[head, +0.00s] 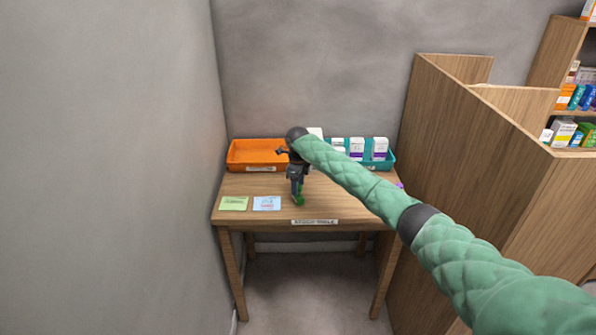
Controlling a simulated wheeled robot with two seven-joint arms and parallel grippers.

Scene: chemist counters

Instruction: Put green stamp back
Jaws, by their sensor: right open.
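The green stamp (299,201) is a small green thing on the wooden table, near its front edge and right of the blue card. My right gripper (297,189) points down directly over it, with the jaws open. The fingertips hide the stamp's upper part, and I cannot tell whether they touch it. My left gripper is out of view.
A green card (234,203) and a light blue card (266,203) lie at the table's front left. An orange tray (250,154) and a teal tray (388,163) with white boxes stand at the back. A wooden partition (440,150) borders the right side. A small purple thing (399,185) shows at the right edge.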

